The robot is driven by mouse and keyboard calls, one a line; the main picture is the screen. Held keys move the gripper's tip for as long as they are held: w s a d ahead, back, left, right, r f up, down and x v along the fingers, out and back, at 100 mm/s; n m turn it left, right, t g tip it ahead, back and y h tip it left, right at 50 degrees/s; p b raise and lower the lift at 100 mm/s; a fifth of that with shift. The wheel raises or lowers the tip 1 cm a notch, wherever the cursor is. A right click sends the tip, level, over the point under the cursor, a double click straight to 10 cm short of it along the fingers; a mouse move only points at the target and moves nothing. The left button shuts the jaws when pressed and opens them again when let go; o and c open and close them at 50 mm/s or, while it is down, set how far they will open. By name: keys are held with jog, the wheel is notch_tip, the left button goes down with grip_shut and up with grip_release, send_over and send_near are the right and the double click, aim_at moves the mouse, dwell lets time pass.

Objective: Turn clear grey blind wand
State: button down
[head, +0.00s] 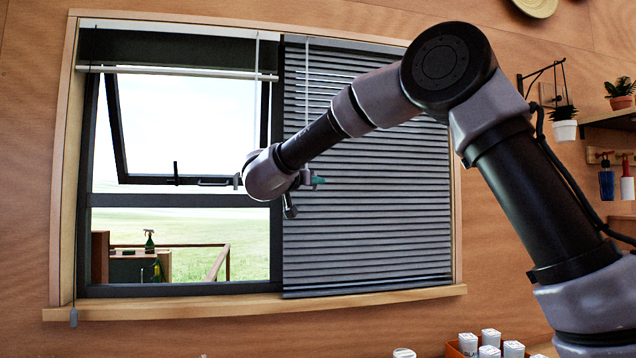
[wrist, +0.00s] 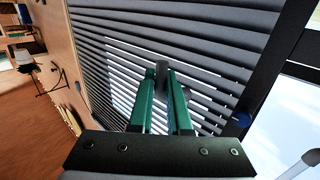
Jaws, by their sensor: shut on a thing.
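The clear grey wand (head: 307,80) hangs as a thin pale rod in front of the right blind (head: 365,220) in the head view. Its lower part is hidden behind my arm. My gripper (head: 317,180) is at the blind's left side, its green fingertips partly hidden by my wrist. In the wrist view my gripper (wrist: 163,85) has its two green fingers close together, shut on the wand's grey end (wrist: 161,75) at their tips. The blind's dark slats lie behind, with light showing between some of them.
The left window (head: 180,130) has its upper pane tilted open and a raised blind (head: 175,72) above it. A wooden sill (head: 250,304) runs below. Shelves with plants (head: 620,90) are at the right. White-topped containers (head: 490,340) stand at the bottom.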

jog(key=shift+s+a+r+m+g+h, duration=0.15)
jog(key=shift+m+g+h, duration=0.15)
jog(key=shift+h, duration=0.2)
jog(key=shift+a+m+g+h, duration=0.1)
jog(key=shift+m+g+h, duration=0.1)
jog(key=shift+m+h, duration=0.25)
jog(key=shift+r, duration=0.1)
jog(key=c, duration=0.9)
grip_release()
jog(key=shift+o, duration=0.2)
jog(key=v, duration=1)
jog(key=shift+s+a, duration=0.25)
jog(key=shift+a, duration=0.05)
